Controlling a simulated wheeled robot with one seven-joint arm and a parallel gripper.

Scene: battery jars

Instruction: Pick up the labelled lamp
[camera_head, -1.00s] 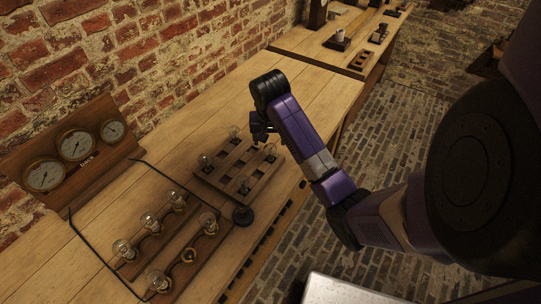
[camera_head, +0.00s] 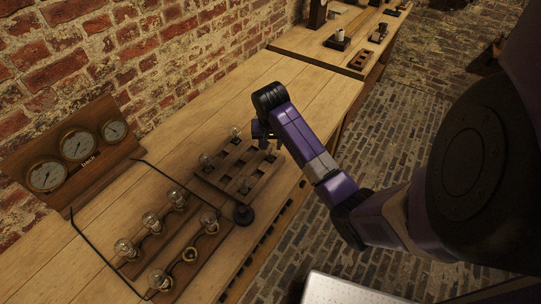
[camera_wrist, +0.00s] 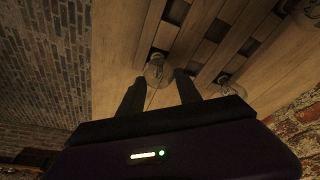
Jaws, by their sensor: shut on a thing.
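A wooden slatted rack (camera_head: 226,182) on the bench holds several clear glass lamps. My gripper (camera_head: 266,141) is low over the rack's far right corner, shut on the lamp there (camera_head: 271,157). In the wrist view this lamp (camera_wrist: 155,71) shows between the two dark fingertips (camera_wrist: 160,80), its base still at the rack. I cannot read a label on it. A second lamp (camera_head: 236,132) stands at the rack's far left corner and also shows right of the fingers in the wrist view (camera_wrist: 227,82). A third lamp (camera_head: 205,159) stands at the left corner.
A wooden board with several lamps (camera_head: 151,222) lies in front, left of the rack. A dark round knob-like object (camera_head: 243,214) stands by the rack's near corner. A gauge panel (camera_head: 78,148) stands against the brick wall. The bench beyond the rack is clear.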

